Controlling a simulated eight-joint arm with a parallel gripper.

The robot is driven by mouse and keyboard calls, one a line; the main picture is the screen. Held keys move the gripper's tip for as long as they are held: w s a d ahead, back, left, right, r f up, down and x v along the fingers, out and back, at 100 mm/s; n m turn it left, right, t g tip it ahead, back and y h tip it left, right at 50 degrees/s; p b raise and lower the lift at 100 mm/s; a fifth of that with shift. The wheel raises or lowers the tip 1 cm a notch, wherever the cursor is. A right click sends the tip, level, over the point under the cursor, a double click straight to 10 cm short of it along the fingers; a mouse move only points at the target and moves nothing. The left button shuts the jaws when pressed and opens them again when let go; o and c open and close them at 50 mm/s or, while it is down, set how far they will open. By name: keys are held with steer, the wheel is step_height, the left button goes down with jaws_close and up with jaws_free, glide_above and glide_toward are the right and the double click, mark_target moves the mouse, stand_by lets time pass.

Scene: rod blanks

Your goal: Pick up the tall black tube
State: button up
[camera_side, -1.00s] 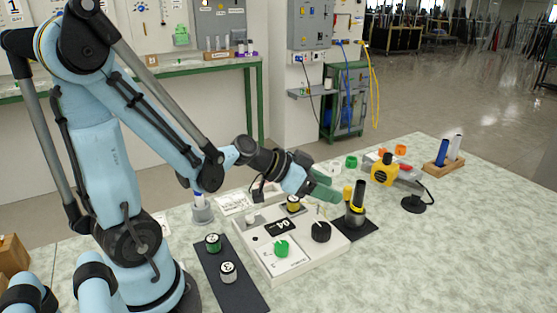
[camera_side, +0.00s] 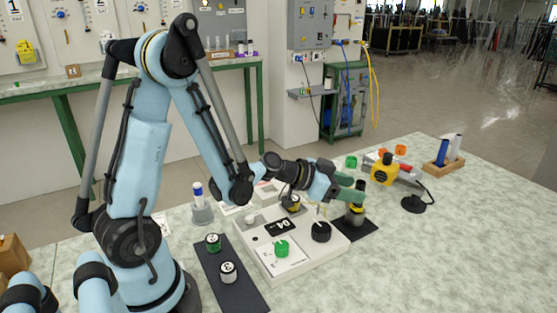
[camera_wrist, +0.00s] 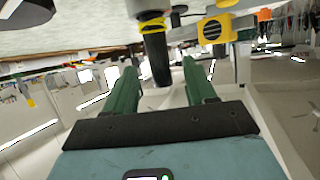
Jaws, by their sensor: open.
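The tall black tube (camera_side: 360,186) with a yellow band stands upright in a round holder (camera_side: 354,218) on a black mat, right of centre in the side view. In the wrist view the tube (camera_wrist: 160,62) appears between my two green fingers, its dark end towards my palm. My gripper (camera_side: 361,190) is open, its fingers level with the upper part of the tube. In the wrist view the gripper (camera_wrist: 159,66) shows a gap on both sides of the tube. The fingers partly hide the tube in the side view.
A white panel (camera_side: 300,262) with a black knob (camera_side: 321,232) lies just left of the holder. A yellow device (camera_side: 384,171) and a black round base (camera_side: 413,204) stand to the right. A wooden block (camera_side: 433,165) holds blue and white tubes. The front right table is clear.

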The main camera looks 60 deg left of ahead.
steer(key=shift+x, duration=2.65)
jaws_close()
